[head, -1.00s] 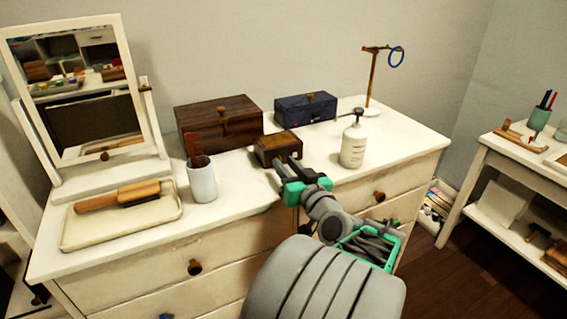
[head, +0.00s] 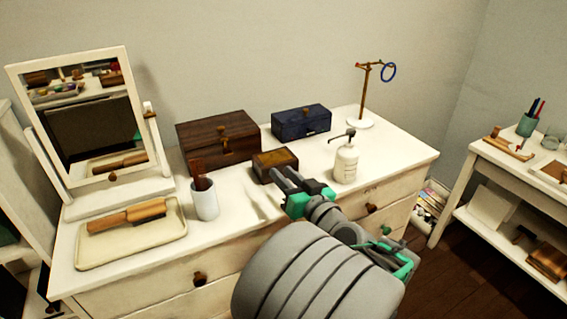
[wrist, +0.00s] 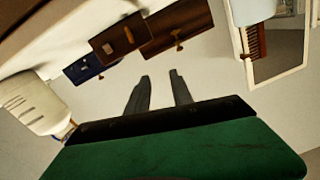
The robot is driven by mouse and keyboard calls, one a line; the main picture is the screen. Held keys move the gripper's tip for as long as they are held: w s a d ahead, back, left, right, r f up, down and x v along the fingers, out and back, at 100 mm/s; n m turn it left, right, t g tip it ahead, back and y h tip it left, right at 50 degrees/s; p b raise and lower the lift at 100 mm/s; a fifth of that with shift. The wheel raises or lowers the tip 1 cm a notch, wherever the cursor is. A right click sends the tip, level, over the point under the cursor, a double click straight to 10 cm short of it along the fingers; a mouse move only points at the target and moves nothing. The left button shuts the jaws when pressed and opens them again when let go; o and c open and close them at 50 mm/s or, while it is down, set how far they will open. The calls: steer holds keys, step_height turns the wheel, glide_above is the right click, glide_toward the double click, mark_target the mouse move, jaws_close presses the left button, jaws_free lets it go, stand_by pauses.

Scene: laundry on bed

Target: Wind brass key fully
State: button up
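A small brown wooden box (head: 275,165) stands on the dresser in front of a larger dark wooden box. In the wrist view the small box (wrist: 122,36) shows a small brass-coloured fitting (wrist: 108,47) on one face. I cannot tell whether this fitting is the brass key; no key shows clearly elsewhere. My gripper (head: 283,175) is in front of the small box and slightly to its right, over the dresser's front part. In the wrist view its two fingers (wrist: 160,85) are apart with nothing between them, and they look clear of the box.
The larger box (head: 217,139) and a blue box (head: 301,122) stand behind. A white pump bottle (head: 346,163) is close on the right. A cup with a comb (head: 205,200), a tray (head: 130,248) and a mirror (head: 85,115) are left. A ring stand (head: 362,100) is back right.

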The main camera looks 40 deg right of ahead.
step_height(320, 180, up, 4)
steer(key=w+g+p, duration=0.1)
steer(key=p, duration=0.4)
steer(key=f+g, duration=0.1)
steer(key=f, duration=0.1)
steer(key=s+d+f+g, duration=0.1)
steer(key=f, duration=0.2)
steer(key=s+d+f+g, duration=0.1)
steer(key=f, duration=0.1)
steer(key=shift+s+f+p, duration=0.25)
steer(key=shift+f+p, duration=0.1)
steer(key=shift+f+n+y, duration=0.25)
steer(key=shift+n+y, duration=0.15)
steer(key=x, duration=0.7)
steer(key=shift+w+f+p, duration=0.15)
steer(key=shift+w+p, duration=0.15)
steer(key=shift+p, duration=0.05)
jaws_close()
